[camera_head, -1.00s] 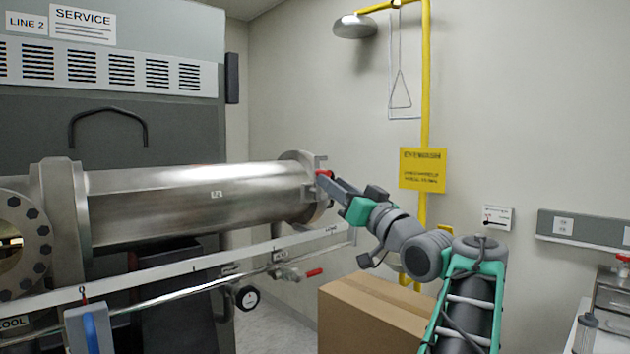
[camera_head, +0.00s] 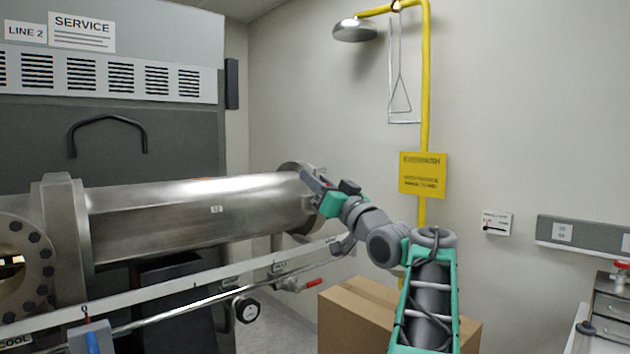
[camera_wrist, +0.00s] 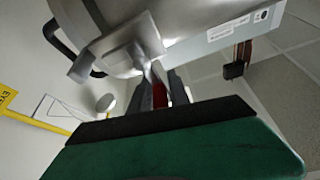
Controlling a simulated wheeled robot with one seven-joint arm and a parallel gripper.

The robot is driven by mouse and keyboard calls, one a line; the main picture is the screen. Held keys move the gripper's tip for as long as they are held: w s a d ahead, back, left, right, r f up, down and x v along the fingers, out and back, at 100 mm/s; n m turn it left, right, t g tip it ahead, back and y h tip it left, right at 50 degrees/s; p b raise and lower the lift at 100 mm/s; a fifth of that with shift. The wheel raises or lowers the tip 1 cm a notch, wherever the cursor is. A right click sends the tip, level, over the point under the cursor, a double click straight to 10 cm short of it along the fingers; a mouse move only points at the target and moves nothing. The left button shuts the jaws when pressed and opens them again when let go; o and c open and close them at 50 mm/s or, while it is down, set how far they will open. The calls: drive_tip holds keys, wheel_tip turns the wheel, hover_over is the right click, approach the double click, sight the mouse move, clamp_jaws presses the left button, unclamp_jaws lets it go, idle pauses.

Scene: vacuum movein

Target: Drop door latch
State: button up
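The steel chamber tube (camera_head: 200,208) lies across the left of the head view, with its end flange and door at the right end. My gripper (camera_head: 309,178) is at that end, against the upper edge of the flange. In the wrist view, the door latch's red handle (camera_wrist: 160,95) sits between the two fingers of my gripper (camera_wrist: 164,88), which look closed on it. A metal bracket (camera_wrist: 125,50) on the door lies just beyond the fingertips.
A rail with a red-handled valve (camera_head: 308,284) and a gauge (camera_head: 247,306) runs below the tube. A cardboard box (camera_head: 365,315) stands under my arm. A yellow shower pipe (camera_head: 425,110) rises behind. A drawer cabinet (camera_head: 610,305) is at right.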

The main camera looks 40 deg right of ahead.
clamp_jaws()
idle(1.0)
